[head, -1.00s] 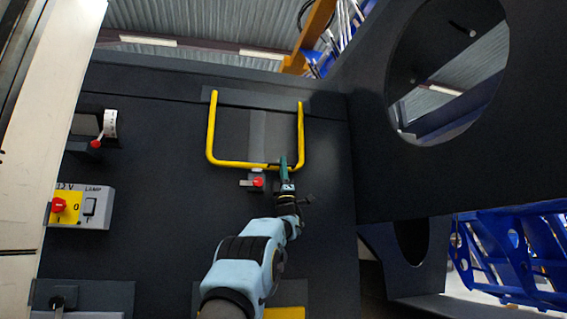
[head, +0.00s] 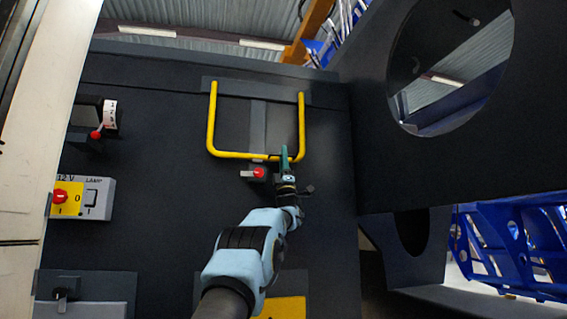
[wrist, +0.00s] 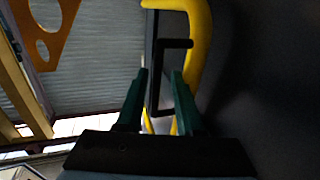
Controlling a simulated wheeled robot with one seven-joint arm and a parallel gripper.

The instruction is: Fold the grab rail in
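The grab rail (head: 212,122) is a yellow U-shaped tube on the dark panel, with its two ends at a grey plate (head: 262,94) on top and its crossbar below. My gripper (head: 284,152) is at the right part of the crossbar, near the lower right corner. In the wrist view my gripper (wrist: 160,90) has its two teal fingers apart. The yellow rail (wrist: 201,40) runs beyond and partly behind the right finger, and a thin black bracket shape shows between the fingers. I cannot tell whether a finger touches the rail.
A red knob (head: 259,173) on a small grey latch sits just below the crossbar. A lamp switch box (head: 100,199) and a red-tipped lever (head: 96,135) are at the left. A dark wall with a large round opening (head: 400,165) stands at the right.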

